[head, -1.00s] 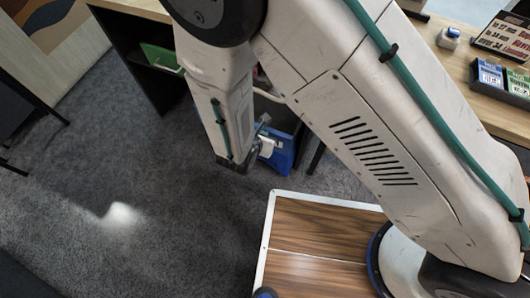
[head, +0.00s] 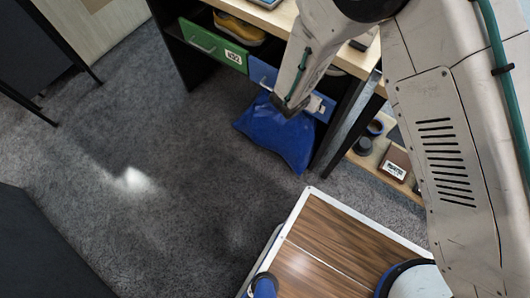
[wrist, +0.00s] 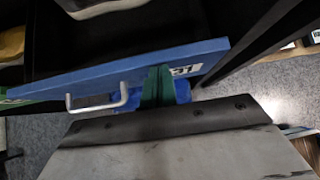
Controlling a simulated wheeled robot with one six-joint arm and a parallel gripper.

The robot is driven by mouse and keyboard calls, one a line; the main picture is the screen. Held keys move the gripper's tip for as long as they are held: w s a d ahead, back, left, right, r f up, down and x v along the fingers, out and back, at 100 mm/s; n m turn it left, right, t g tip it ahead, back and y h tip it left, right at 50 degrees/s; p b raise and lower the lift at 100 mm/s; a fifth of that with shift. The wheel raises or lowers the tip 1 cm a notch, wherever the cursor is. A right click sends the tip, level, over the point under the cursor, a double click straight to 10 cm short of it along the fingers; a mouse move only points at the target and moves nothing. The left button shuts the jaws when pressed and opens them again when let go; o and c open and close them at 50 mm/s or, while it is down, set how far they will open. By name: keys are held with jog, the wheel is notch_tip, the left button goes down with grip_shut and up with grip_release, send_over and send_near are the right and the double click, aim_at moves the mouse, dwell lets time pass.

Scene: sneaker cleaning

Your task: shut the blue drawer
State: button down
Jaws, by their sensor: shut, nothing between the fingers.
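The blue drawer's front (head: 262,74) is in the desk, right of the green drawer front, partly hidden by my arm. The two fronts look roughly in line in the head view. In the wrist view the blue front (wrist: 190,58) crosses the middle, with a metal handle (wrist: 98,104) at left and a pale label at right. Dark space shows behind its top edge. My gripper's green fingers (wrist: 158,86) are together and empty, over the front between handle and label. Whether they touch it, and how far the drawer stands out, I cannot tell.
A blue bag-like thing (head: 278,137) lies below the blue drawer. The green drawer front (head: 214,45) and a yellow shoe (head: 239,28) are to the left. A dark desk leg (head: 347,125) and lower shelf items are to the right. Grey carpet (head: 170,130) is clear.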

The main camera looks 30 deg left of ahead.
jog(key=shift+w+r, duration=0.1)
jog(key=shift+w, duration=0.7)
jog(key=shift+w+r, duration=0.1)
jog(key=shift+w, duration=0.1)
jog(key=shift+s, duration=0.1)
jog(key=s+r, duration=0.6)
jog(key=s, duration=0.5)
jog(key=shift+s+a+r, duration=0.35)
jog(key=shift+a+r, duration=0.05)
